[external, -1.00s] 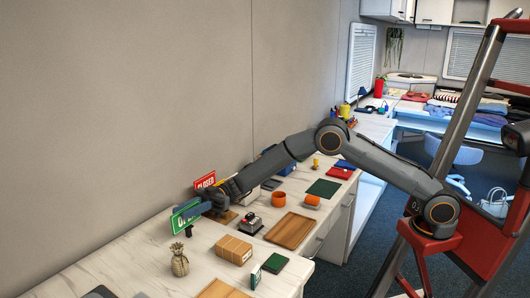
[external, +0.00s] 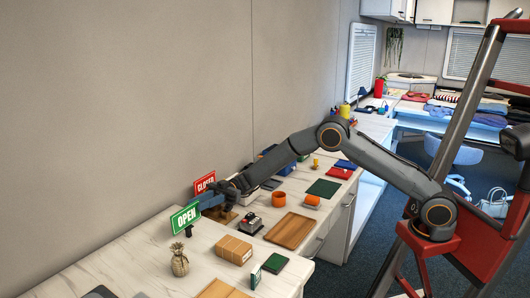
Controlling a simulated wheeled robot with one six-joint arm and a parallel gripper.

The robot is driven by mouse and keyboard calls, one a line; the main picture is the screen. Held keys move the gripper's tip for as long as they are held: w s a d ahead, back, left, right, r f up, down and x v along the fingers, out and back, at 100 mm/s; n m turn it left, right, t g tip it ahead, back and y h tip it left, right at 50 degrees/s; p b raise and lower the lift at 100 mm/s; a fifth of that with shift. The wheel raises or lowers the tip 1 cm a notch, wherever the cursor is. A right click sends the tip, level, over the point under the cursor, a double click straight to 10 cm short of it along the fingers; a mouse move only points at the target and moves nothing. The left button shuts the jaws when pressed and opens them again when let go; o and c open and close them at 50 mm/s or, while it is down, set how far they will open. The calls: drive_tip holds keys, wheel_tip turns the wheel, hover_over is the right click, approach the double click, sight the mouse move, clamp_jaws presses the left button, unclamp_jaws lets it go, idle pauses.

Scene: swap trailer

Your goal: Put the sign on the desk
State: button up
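My gripper (external: 208,201) is between the two signs, just behind and to the right of the OPEN sign's upper right corner. I cannot tell whether it touches either sign. The fingers are small and seen from the side, so their opening is unclear.
A tied sack (external: 180,262), a cardboard box (external: 234,250) and a dark green item (external: 275,263) are near the front. The left desk surface is mostly clear.

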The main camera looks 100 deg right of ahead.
sight(185, 209)
drive_tip(key=a+p, duration=0.1)
drive_tip(key=p, duration=0.1)
drive_tip(key=w+a+r+g+h+p, duration=0.1)
drive_tip(key=p, duration=0.2)
drive_tip(key=shift+w+r, duration=0.1)
drive_tip(key=shift+r, duration=0.2)
drive_tip(key=p+x, duration=0.1)
drive_tip(key=x, duration=0.3)
drive_tip(key=shift+w+a+r, duration=0.1)
drive_tip(key=shift+a+r, duration=0.05)
drive_tip(key=shift+a, duration=0.2)
drive_tip(key=shift+w+a, duration=0.25)
drive_tip(key=shift+w, duration=0.1)
clamp_jaws()
